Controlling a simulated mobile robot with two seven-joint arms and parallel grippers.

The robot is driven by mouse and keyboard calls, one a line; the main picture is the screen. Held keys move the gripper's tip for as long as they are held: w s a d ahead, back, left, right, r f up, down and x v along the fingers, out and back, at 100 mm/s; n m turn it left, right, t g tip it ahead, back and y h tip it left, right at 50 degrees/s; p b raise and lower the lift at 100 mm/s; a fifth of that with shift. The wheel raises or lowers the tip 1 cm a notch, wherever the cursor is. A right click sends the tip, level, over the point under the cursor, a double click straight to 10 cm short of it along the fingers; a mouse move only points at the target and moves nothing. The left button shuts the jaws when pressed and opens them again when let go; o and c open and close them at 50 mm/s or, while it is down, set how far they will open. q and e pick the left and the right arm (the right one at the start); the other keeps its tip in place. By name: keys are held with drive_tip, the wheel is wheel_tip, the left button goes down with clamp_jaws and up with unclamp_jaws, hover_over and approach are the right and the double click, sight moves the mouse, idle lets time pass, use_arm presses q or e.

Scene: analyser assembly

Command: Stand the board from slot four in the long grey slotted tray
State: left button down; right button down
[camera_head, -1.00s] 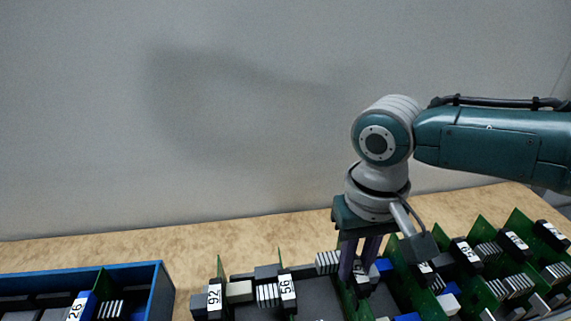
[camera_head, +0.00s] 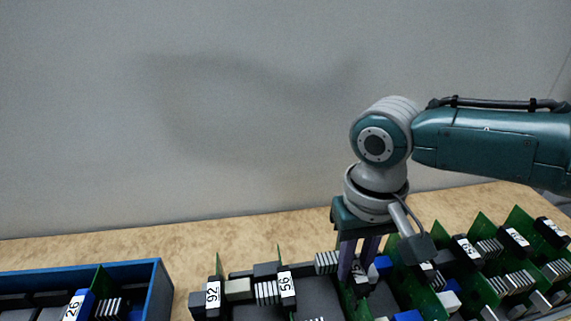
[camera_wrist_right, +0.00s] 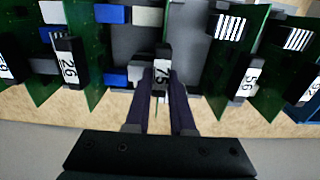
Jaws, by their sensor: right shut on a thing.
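My right gripper (camera_head: 357,272) points down and is shut on an upright green board (camera_head: 355,303). In the right wrist view the fingers (camera_wrist_right: 161,92) sit on both sides of this board's black block, labelled 75 (camera_wrist_right: 162,70). The board stands at the grey slotted tray (camera_head: 318,295), between board 56 (camera_head: 286,284) and a board labelled 26 in the wrist view (camera_wrist_right: 67,65). Its lower edge is hidden, so I cannot tell whether it is seated in a slot. My left gripper is not in view.
Board 92 (camera_head: 213,296) stands left of board 56. Several upright boards crowd the right, including one with a black-labelled block (camera_head: 466,248). A blue-walled tray (camera_head: 160,290) at the left holds more boards. The wooden table behind (camera_head: 230,258) is clear.

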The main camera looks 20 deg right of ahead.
drive_tip(key=c, duration=0.7)
unclamp_jaws()
drive_tip(key=shift+o, duration=0.6)
drive_tip(key=shift+r+p, duration=0.2)
drive_tip(key=shift+p, duration=0.25)
drive_tip(key=shift+r+p, duration=0.4)
drive_tip(key=shift+p, duration=0.05)
drive_tip(key=shift+r+p, duration=0.7)
drive_tip(key=shift+p, duration=0.15)
drive_tip(key=shift+r+p, duration=0.7)
drive_tip(key=shift+p, duration=0.15)
